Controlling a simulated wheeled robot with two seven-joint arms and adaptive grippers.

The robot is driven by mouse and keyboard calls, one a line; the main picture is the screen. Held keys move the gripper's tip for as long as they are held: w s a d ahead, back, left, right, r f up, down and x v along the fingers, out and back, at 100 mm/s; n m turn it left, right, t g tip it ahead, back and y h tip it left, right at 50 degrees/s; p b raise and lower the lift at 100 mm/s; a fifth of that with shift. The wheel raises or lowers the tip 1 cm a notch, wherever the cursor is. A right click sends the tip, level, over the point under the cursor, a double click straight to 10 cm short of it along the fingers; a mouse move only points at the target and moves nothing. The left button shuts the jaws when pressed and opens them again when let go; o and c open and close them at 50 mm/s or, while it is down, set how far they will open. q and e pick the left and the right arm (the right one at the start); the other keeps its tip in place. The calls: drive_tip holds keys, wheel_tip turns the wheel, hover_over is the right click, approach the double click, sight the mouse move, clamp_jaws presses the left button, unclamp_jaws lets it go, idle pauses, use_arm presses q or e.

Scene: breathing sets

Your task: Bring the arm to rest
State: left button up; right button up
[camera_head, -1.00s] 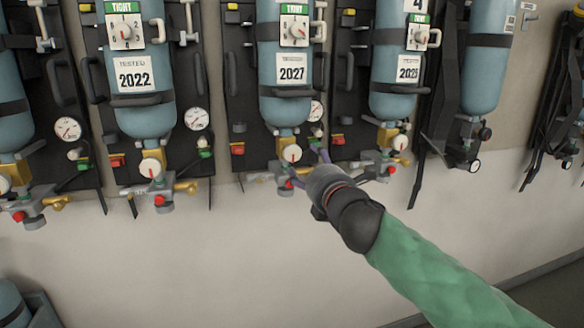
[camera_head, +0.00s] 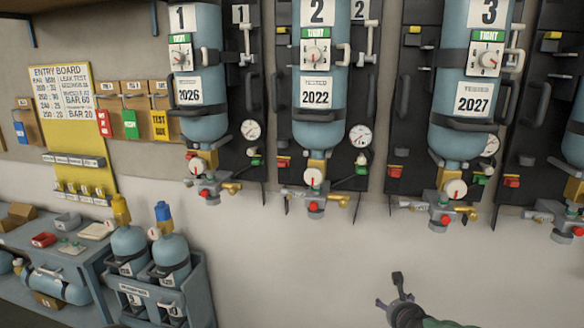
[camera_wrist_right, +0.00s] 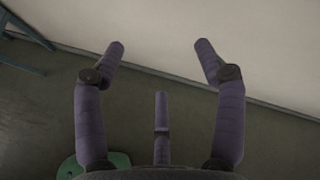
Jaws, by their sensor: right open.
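My right gripper (camera_head: 395,292) is low in the head view, at the lower right, in front of the bare pale wall. It is well below the breathing sets and touches none of them. In the right wrist view the right gripper (camera_wrist_right: 160,62) has its fingers spread apart with nothing between them; the floor and the foot of the wall show beyond. My left gripper is not in view.
Breathing sets 1 (camera_head: 203,118), 2 (camera_head: 323,118) and 3 (camera_head: 456,138) hang on the wall. A yellow entry board (camera_head: 92,150) is at the left. A bench (camera_head: 84,262) and a crate (camera_head: 195,295) holding two cylinders stand lower left. The wall below the sets is clear.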

drive_tip(key=s+a+f+n+g+y+p, duration=0.1)
drive_tip(key=s+a+f+n+g, duration=0.35)
drive_tip(key=f, duration=0.75)
drive_tip(key=s+a+f+n+g+y+p, duration=0.1)
drive_tip(key=s+a+f+n+y, duration=0.1)
drive_tip(key=s+a+f+n, duration=0.65)
drive_tip(key=s+a+f+n+g+y+p, duration=0.1)
drive_tip(key=s+a+f+n+g, duration=0.1)
drive_tip(key=s+f+n, duration=0.4)
drive_tip(key=s+a+f+n+g+y+p, duration=0.1)
drive_tip(key=s+a+f+n+g, duration=0.2)
drive_tip(key=s, duration=0.9)
wheel_tip(320, 180, down, 4)
drive_tip(key=n, duration=0.4)
drive_tip(key=shift+s+r, duration=0.2)
drive_tip(key=shift+r, duration=0.05)
drive_tip(key=shift+c, duration=0.3)
